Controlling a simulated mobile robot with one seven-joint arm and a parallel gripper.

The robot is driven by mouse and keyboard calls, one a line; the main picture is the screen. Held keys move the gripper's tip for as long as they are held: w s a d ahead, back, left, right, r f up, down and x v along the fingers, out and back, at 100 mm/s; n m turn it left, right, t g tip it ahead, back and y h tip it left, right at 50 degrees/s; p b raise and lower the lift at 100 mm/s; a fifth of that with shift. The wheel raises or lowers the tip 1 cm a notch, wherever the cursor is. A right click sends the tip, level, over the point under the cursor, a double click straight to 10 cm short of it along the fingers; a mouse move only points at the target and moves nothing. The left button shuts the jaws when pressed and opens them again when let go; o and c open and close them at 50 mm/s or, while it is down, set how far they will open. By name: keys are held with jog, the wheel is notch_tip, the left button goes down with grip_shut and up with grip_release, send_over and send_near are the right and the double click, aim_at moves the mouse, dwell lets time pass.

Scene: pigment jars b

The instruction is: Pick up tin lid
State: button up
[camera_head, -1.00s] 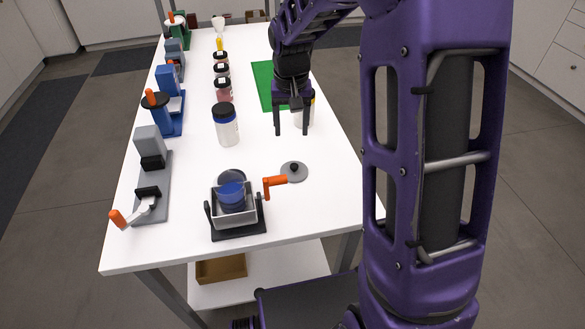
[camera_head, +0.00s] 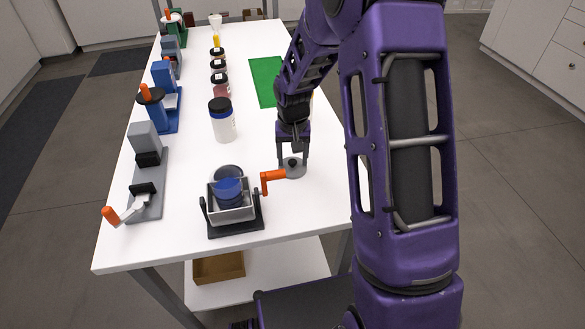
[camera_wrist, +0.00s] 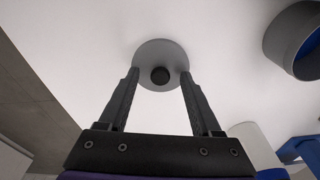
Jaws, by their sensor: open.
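The tin lid (camera_head: 293,172) is a flat grey disc with a dark round knob, lying on the white table to the right of the hand-cranked box. It also shows in the wrist view (camera_wrist: 160,54), just past the fingertips. My gripper (camera_head: 293,165) is open and empty, pointing down over the lid. I cannot tell whether the fingertips touch the lid.
The grey box with an orange crank (camera_head: 233,207) stands close left of the lid, its handle reaching toward it. Several devices line the left edge. A green mat (camera_head: 266,82) lies farther back. The table (camera_head: 192,185) is clear around the lid's right.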

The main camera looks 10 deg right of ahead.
grip_shut()
dwell(0.3)
